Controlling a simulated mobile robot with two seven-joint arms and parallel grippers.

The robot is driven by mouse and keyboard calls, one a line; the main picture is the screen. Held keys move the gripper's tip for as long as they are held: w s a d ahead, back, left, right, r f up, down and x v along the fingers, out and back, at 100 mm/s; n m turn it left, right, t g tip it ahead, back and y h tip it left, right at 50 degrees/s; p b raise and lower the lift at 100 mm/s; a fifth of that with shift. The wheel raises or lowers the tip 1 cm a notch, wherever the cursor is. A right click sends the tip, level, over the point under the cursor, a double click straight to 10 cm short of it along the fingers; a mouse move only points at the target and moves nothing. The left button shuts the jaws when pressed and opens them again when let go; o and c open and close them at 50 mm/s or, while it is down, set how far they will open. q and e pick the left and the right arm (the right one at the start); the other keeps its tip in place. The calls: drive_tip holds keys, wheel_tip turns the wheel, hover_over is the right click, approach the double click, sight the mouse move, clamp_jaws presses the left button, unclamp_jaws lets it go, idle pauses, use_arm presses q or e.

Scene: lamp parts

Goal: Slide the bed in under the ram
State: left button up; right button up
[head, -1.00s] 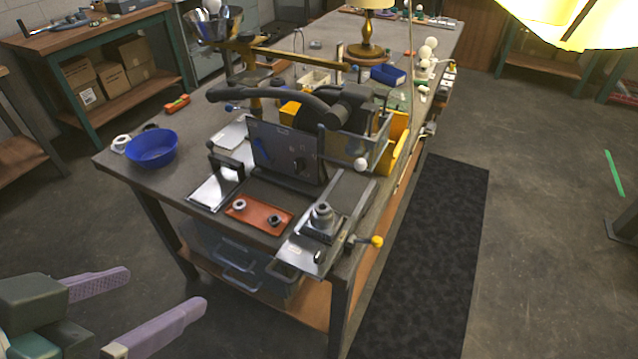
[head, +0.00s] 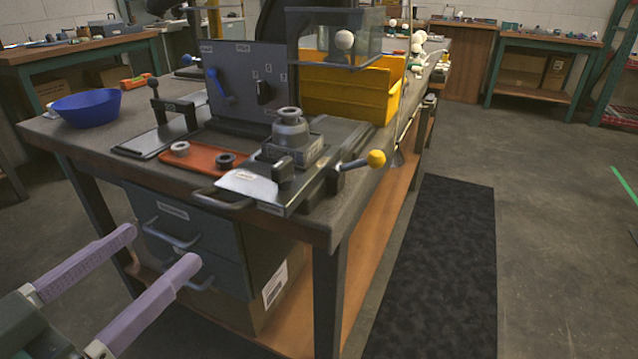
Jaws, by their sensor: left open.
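The bed (head: 248,185) is a bright metal plate on dark rails at the bench's near corner. It carries a stepped grey round fixture (head: 291,135) and has a dark handle (head: 221,199) at its front. It sticks out in front of the dark press panel (head: 243,75). I cannot make out the ram; the press top is cut off by the frame. A clear guard (head: 368,32) with a white ball knob hangs behind the bed. My left gripper (head: 161,247) is open and empty, lower left, below bench-top height in the picture and apart from the bed. My right gripper is not in view.
A yellow-knobbed lever (head: 376,158) sticks out right of the bed. An orange tray (head: 203,159) with two dark-centred rings lies left of it. A blue bowl (head: 86,108), a yellow bin (head: 345,92) and under-bench drawers (head: 182,232) stand near. Floor beside the black mat (head: 440,265) is clear.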

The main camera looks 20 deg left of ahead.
sight(206, 206)
use_arm(q)
drive_tip(key=w, duration=0.6)
drive_tip(key=w+b, duration=0.1)
drive_tip(key=w, duration=0.3)
drive_tip(key=shift+d, duration=0.4)
clamp_jaws()
